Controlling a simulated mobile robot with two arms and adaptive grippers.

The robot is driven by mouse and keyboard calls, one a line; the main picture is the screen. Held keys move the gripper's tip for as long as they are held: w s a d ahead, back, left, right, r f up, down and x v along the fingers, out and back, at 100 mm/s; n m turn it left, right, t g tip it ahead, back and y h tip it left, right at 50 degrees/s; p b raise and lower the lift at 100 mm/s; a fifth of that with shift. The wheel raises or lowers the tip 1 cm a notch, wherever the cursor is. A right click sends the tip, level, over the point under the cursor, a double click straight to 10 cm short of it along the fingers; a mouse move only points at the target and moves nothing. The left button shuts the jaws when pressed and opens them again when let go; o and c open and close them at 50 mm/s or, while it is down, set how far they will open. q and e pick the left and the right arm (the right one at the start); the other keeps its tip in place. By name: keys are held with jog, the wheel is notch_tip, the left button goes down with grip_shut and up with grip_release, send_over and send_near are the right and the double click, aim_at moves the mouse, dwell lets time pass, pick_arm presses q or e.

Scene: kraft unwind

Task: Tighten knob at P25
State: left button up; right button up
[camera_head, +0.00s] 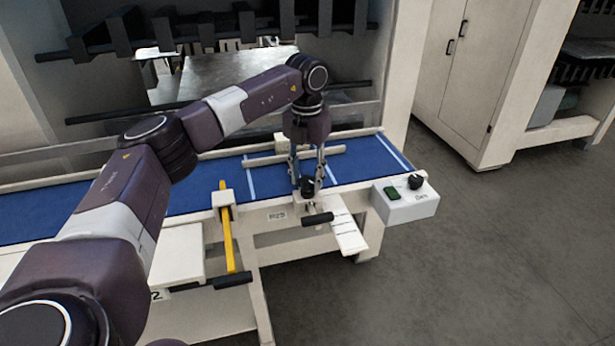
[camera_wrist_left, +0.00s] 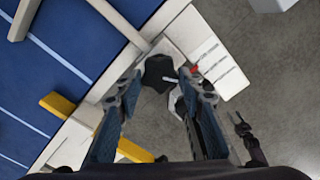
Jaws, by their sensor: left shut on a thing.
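The black knob (camera_head: 307,186) stands on a pale bracket at the front edge of the blue conveyor, just right of the P25 label (camera_head: 277,215). My left gripper (camera_head: 307,174) points down over it, shut on the knob with a finger on either side. In the left wrist view the dark lobed knob (camera_wrist_left: 157,72) shows between the two fingertips (camera_wrist_left: 160,84). The knob's underside and stem are hidden.
A yellow lever (camera_head: 227,235) with a black handle stands left of the knob. A white scale plate (camera_head: 347,232) and a black handle (camera_head: 318,218) are just below it. A control box (camera_head: 405,201) sits at right. Open floor lies beyond.

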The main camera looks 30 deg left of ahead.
aim_at(304, 181)
pick_arm(q)
jog(key=m, duration=0.5)
jog(key=shift+w+a+r, duration=0.2)
jog(key=shift+a+r, duration=0.05)
jog(key=shift+r, duration=0.1)
jog(key=shift+m, duration=0.4)
jog(key=o, duration=0.9)
jog(key=shift+o, duration=1.3)
jog(key=shift+s, duration=0.25)
jog(key=shift+f, duration=0.1)
notch_tip(304, 181, up, 12)
jog(key=shift+s+f, duration=0.1)
